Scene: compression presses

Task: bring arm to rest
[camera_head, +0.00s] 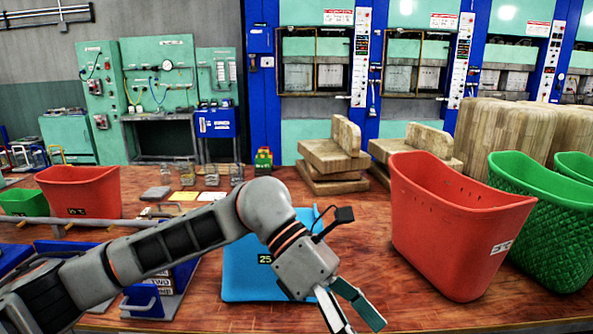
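My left arm comes in from the left across the wooden table (400,310). My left gripper (360,326) hangs low at the front middle, its fingers pointing down and right. The two fingers are spread apart, with nothing between them; one tip reaches the bottom edge of the view. The gripper is in front of the right edge of a blue board (240,270) marked 25. The arm's wrist hides part of this board. My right gripper is not in view.
A large red bin (440,230) and a green basket (535,215) stand right of my gripper. A smaller red bin (80,190) is at the left. Wooden blocks (333,160) lie at the back. Blue presses (315,75) stand behind the table. Bare tabletop lies between gripper and large red bin.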

